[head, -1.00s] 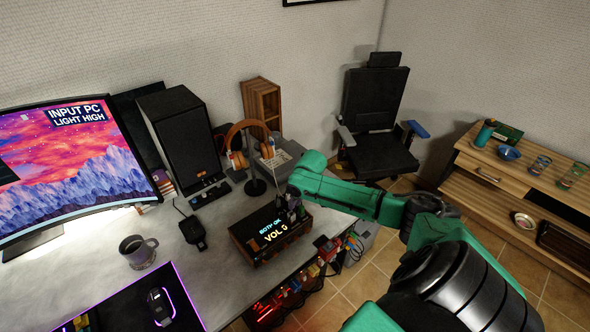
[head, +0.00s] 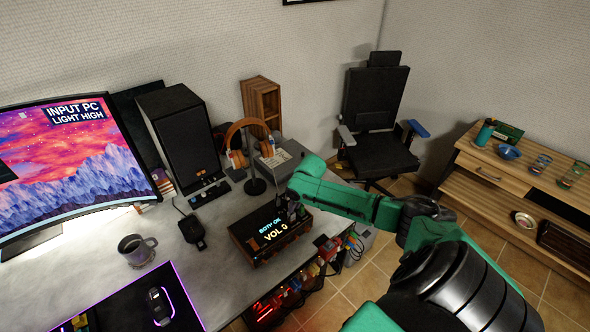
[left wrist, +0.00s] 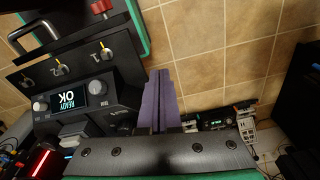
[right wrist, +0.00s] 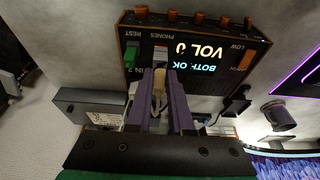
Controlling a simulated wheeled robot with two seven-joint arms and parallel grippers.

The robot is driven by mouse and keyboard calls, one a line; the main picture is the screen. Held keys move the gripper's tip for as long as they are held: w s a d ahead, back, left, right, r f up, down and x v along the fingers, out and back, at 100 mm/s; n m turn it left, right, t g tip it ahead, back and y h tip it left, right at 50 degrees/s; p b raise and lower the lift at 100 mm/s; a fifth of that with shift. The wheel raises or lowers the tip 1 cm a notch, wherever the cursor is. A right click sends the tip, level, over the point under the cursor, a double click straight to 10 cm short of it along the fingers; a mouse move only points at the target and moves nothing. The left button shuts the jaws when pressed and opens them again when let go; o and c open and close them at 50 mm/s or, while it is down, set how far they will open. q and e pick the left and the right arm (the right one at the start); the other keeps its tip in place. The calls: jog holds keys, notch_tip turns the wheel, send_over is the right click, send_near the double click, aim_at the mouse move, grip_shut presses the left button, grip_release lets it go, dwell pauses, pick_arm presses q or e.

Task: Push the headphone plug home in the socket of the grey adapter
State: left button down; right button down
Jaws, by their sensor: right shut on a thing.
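My right gripper (right wrist: 161,75) is shut on the headphone plug (right wrist: 159,88), a pale, slim piece between its purple fingers. It also shows in the head view (head: 289,205), at the right end of the black amplifier box. In the right wrist view the fingertips are at the box face below the PHONES label.
Orange headphones (head: 235,135) hang on a stand behind the box. A black speaker (head: 180,130), a mug (head: 137,250) and a mouse (head: 160,305) are on the desk. The left wrist view shows a device reading READY OK (left wrist: 68,97) over the tiled floor.

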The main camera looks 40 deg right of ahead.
dwell(0.6)
jog(key=shift+p, duration=0.3)
dwell(0.4)
jog(key=shift+p, duration=0.3)
jog(key=shift+f+b, duration=0.35)
jog(key=shift+f, duration=0.25)
jog(key=shift+r, duration=0.1)
dwell(0.5)
